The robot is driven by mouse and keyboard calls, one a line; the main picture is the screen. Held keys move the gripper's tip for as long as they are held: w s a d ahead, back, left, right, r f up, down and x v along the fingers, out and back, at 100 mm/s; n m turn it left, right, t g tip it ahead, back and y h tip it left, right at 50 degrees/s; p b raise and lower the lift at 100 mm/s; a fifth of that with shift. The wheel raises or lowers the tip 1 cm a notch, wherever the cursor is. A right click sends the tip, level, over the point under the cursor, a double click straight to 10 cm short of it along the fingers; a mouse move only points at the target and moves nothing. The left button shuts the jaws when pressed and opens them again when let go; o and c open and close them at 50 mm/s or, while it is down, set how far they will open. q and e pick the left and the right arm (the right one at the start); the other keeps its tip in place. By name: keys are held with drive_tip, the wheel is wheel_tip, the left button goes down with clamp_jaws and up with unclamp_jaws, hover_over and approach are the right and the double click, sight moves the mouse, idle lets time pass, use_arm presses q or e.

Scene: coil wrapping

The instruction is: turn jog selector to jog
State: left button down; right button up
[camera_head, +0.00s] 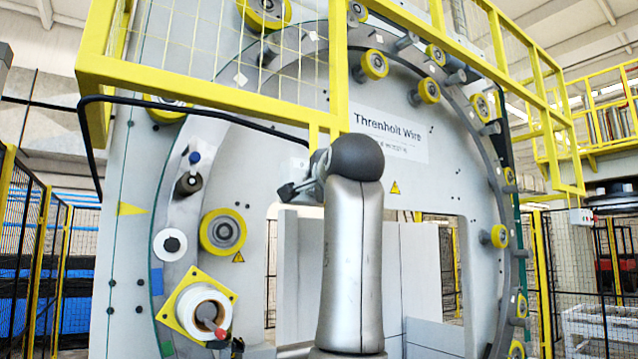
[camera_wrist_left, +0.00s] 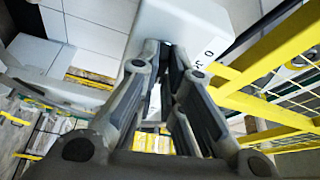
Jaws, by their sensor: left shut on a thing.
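In the left wrist view, a pale grey control box (camera_wrist_left: 180,18) hangs at the top, with a white label plate (camera_wrist_left: 213,46) reading "0 J" before it is cut off. My left gripper (camera_wrist_left: 166,54) has its fingertips at the box's face, left of the label. It is shut on a small part there, which I take as the jog selector; the fingertips hide its knob, so its setting cannot be read. My right gripper is in neither view.
The wrapping machine's big grey ring plate (camera_head: 263,160) with yellow rollers (camera_head: 222,232) fills the head view. A yellow guard frame (camera_head: 215,90) crosses above my arm; its bars (camera_wrist_left: 265,50) run close right of the gripper.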

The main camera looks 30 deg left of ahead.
use_arm(q)
drive_tip(key=shift+r+m+g+h, duration=0.2)
drive_tip(key=shift+m+g+h, duration=0.1)
drive_tip(key=shift+m, duration=0.7)
drive_tip(key=c, duration=1.6)
unclamp_jaws()
drive_tip(key=shift+f, duration=0.15)
drive_tip(key=shift+o, duration=0.2)
drive_tip(key=v, duration=1.2)
drive_tip(key=shift+w, duration=0.1)
